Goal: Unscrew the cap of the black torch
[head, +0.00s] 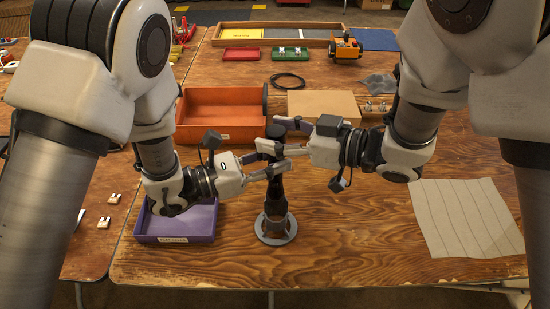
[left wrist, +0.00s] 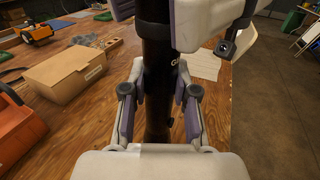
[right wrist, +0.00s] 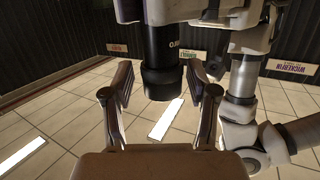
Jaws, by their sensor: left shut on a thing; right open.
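The black torch (head: 277,190) stands upright in a grey ring-shaped stand (head: 275,229) near the middle of the table. My left gripper (head: 273,172) is shut on the torch body; the body shows between its fingers in the left wrist view (left wrist: 157,95). My right gripper (head: 277,137) is open at the torch's top end, just above the left one. In the right wrist view, which looks upside down, the black cap (right wrist: 163,84) lies between the right fingers (right wrist: 160,90), with gaps visible on both sides. The fingers partly hide the torch's upper part in the head view.
A purple tray (head: 176,238) lies left of the stand, and an orange tray (head: 222,127) stands behind it. A cardboard box (head: 325,103) is behind the grippers. A pale cloth (head: 466,218) lies at right. The table's front middle is clear.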

